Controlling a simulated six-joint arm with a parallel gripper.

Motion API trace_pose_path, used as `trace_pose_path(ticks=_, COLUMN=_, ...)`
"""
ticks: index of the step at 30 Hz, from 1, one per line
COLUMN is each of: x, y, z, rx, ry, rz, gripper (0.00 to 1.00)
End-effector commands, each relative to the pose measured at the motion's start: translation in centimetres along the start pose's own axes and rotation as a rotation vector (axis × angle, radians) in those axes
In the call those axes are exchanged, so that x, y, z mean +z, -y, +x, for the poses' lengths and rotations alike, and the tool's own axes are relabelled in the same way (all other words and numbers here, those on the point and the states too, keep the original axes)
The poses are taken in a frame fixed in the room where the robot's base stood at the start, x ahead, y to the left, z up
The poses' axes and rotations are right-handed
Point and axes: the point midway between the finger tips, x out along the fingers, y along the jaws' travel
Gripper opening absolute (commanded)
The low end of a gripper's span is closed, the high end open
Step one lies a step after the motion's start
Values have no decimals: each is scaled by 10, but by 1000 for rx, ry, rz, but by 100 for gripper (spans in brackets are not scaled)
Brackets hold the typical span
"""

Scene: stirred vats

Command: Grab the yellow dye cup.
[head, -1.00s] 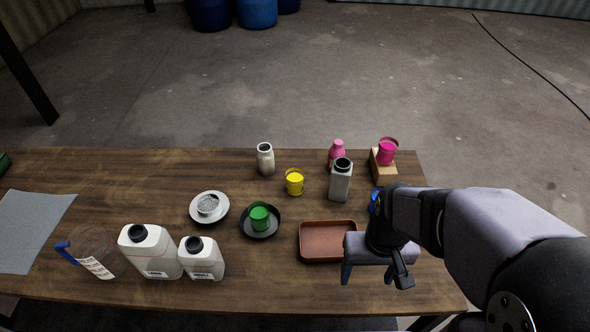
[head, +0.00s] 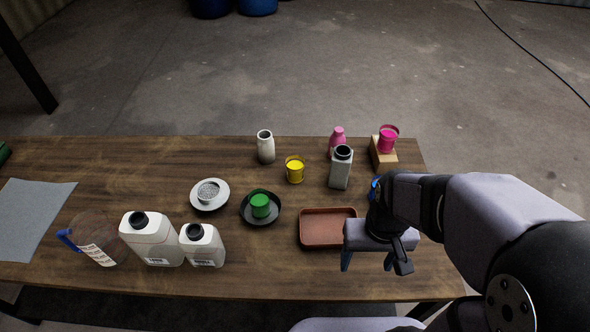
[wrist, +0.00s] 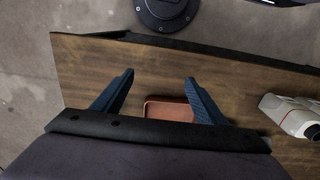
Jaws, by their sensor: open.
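The yellow dye cup (head: 295,171) stands upright on the table, behind and left of the reddish-brown tray, with yellow dye showing inside. My gripper (head: 366,262) is at the right front of the table, beside the tray's right end, well to the right and front of the cup. Its two blue fingers are spread and nothing is between them. In the wrist view my gripper (wrist: 160,80) also shows open, with the tray (wrist: 168,110) below it. The yellow cup does not show in the wrist view.
A grey bottle (head: 341,168) stands right of the yellow cup, a white jar (head: 266,147) behind left. A green cup (head: 260,206) sits in a dark dish. A pink cup (head: 388,140) stands on a wooden block. White jugs (head: 152,241) stand front left.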

Motion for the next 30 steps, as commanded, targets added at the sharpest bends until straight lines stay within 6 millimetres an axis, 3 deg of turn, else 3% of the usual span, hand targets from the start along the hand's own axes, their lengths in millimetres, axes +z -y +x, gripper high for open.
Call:
trace_pose_path(ticks=19, x=-6, y=2, z=5, rx=-2, ry=-17, rz=-5, gripper=69)
trace_pose_path(ticks=23, x=-28, y=8, z=20, rx=-8, ry=-84, rz=-19, gripper=69)
trace_pose_path(ticks=30, x=-108, y=36, z=63, rx=-33, ry=-349, rz=-67, gripper=69)
